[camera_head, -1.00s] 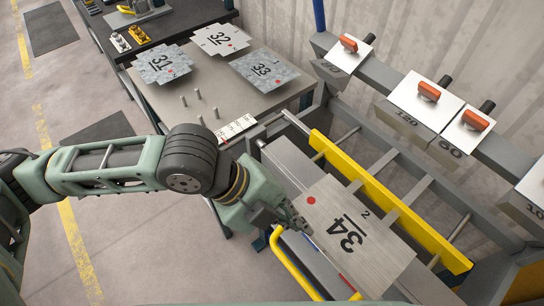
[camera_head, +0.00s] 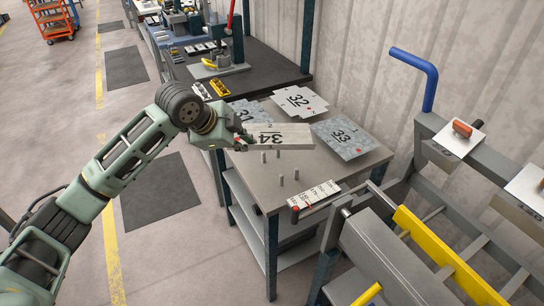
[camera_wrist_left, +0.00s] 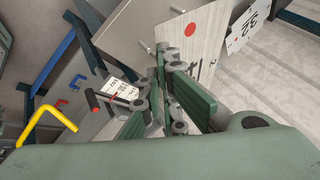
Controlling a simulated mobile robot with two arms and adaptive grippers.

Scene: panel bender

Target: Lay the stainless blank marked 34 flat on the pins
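The stainless blank marked 34 (camera_head: 285,137) is held above the grey side table (camera_head: 335,172), over or just behind the upright pins (camera_head: 281,180). My left gripper (camera_head: 243,138) is shut on its left edge. In the left wrist view the gripper (camera_wrist_left: 163,65) pinches the edge of the blank (camera_wrist_left: 196,38), whose red dot shows. Two pins (camera_wrist_left: 146,47) stand near it there. The blank appears apart from the pins; its exact height above them is hard to tell. Some pins may be hidden under it. My right gripper is not in view.
Blanks 33 (camera_head: 341,138), 32 (camera_head: 298,100) and 31 (camera_head: 243,112) lie at the back of the table, 31 partly hidden. The bender's yellow bar (camera_head: 435,250) is at right.

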